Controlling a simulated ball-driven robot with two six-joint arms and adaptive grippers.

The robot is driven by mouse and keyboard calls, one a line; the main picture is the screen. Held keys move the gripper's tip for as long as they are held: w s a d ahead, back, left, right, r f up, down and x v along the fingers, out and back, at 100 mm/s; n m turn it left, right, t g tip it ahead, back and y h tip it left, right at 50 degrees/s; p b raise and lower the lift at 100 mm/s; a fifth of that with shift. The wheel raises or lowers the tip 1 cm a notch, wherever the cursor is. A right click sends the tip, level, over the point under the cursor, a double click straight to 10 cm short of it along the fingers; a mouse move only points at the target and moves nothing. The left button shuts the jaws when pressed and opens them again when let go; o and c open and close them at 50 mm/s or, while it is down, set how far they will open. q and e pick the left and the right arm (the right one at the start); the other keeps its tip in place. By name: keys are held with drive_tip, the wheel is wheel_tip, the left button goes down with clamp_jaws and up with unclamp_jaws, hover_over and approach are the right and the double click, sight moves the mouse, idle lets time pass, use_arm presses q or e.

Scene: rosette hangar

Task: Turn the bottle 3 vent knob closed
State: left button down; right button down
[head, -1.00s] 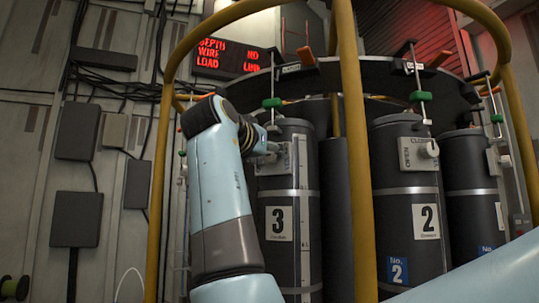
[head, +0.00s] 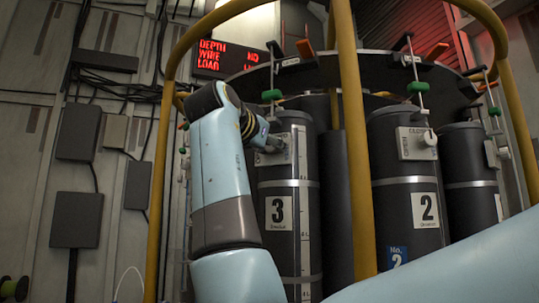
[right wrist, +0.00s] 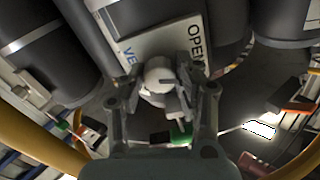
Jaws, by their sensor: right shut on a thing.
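Bottle 3 (head: 278,240) is a dark upright cylinder with a white "3" label, in the middle of the head view. My right gripper (head: 272,142) is at the upper front of this bottle, by its pale vent plate (head: 276,156). In the right wrist view the white vent knob (right wrist: 158,76) sits between the fingers of my right gripper (right wrist: 166,92), which is shut on it. The vent plate (right wrist: 145,42) behind it shows "OPEN" and part of "VENT". The fingers hide part of the knob. My left gripper is not in view.
Bottle 2 (head: 425,210) stands to the right, with its own vent plate (head: 415,143). A yellow frame post (head: 355,170) rises between the two bottles. A dark ring (head: 330,72) with green-knobbed rods runs above. A red-lettered display (head: 222,60) hangs behind.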

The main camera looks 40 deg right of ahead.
drive_tip(key=m+b, duration=0.3)
drive_tip(key=shift+f+m, duration=0.15)
drive_tip(key=shift+m, duration=0.25)
drive_tip(key=m+b, duration=0.2)
drive_tip(key=m, duration=0.1)
drive_tip(key=shift+m, duration=0.3)
drive_tip(key=m+b, duration=0.2)
drive_tip(key=m, duration=0.1)
drive_tip(key=shift+m+b, duration=0.75)
drive_tip(key=shift+m, duration=1.35)
drive_tip(key=c, duration=0.9)
unclamp_jaws()
drive_tip(key=shift+c, duration=0.2)
